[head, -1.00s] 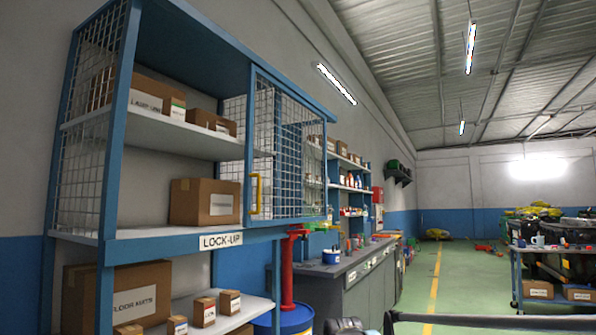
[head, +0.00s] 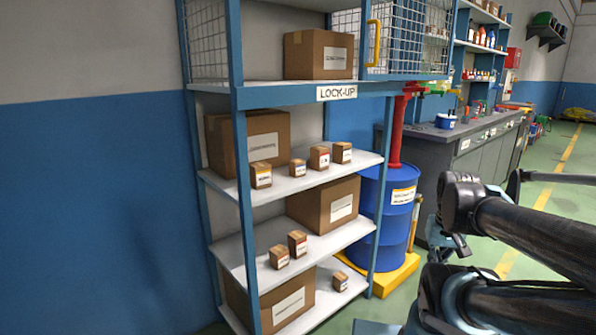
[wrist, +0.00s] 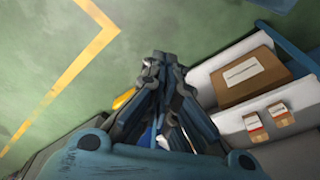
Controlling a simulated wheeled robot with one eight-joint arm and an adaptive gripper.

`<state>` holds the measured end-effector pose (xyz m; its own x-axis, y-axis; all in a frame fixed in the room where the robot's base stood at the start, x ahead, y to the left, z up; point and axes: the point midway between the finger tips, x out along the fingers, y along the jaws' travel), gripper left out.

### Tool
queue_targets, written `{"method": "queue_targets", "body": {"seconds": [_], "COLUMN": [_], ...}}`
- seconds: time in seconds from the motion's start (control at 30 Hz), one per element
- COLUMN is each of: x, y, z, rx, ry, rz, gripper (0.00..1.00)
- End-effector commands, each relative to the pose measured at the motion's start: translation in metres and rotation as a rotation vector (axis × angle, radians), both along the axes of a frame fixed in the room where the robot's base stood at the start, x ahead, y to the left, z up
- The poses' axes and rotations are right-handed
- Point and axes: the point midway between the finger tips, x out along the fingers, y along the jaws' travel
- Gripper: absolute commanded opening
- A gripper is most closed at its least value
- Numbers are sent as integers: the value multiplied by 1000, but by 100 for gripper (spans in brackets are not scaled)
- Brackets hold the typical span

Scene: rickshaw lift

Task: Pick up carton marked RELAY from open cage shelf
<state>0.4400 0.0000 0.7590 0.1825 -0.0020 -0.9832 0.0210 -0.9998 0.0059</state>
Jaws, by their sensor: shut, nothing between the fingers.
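Several small labelled cartons stand on the open shelves below the LOCK-UP sign in the head view. On the upper open shelf (head: 218,187) are a left small carton (head: 261,175), a tiny one (head: 298,168) and two more (head: 319,157) to the right. Two small cartons (head: 289,250) stand on the shelf below, and one (head: 340,281) on the lowest. Their labels are too small to read, so I cannot tell which is RELAY. In the wrist view my gripper (wrist: 158,62) is shut and empty, beside a shelf with two small cartons (wrist: 268,122).
Larger cartons (head: 322,205) stand at the back of the shelves. The caged compartment with its LOCK-UP sign (head: 337,92) is above. A blue drum (head: 384,215) on a yellow base and a grey workbench (head: 470,165) stand right of the rack.

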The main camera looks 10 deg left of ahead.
Motion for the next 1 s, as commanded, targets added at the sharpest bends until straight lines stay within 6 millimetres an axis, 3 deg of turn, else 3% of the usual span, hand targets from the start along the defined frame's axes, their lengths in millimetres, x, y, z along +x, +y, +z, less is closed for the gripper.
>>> {"method": "queue_targets", "body": {"seconds": [0.3,0.47,0.63,1.0], "x": [0,-4,26,123], "y": [0,3,21,103], "z": [0,9,37,115], "rx": [0,3,20,80], "ry": [0,-16,-39,-125], "rz": [0,17,115,433], "gripper": [0,34,72,72]}}
